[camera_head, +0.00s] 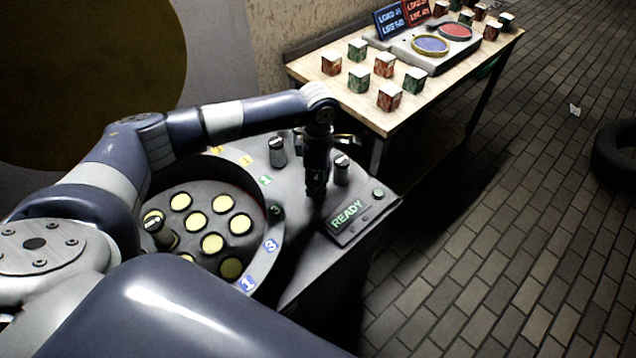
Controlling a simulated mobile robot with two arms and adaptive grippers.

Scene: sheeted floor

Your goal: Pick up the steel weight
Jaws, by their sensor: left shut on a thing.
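My left gripper (316,192) points straight down over the grey machine top, between two dark cylinders with pale labelled tops. It is shut on a small dark thing, taken as the steel weight, mostly hidden by the fingers. One cylinder (278,151) stands to its left and another (341,169) close to its right; both are upright. A similar dark cylinder (160,231) stands in the round recess at the left. I cannot read the small labels. My right gripper is out of view.
The round recess (262,255) holds several yellow discs. A green READY display (347,215) sits right of the gripper. Behind, a wooden table (345,105) carries several patterned cubes, a two-pan device (430,45) and lit signs. A black tyre (615,155) lies on the floor at right.

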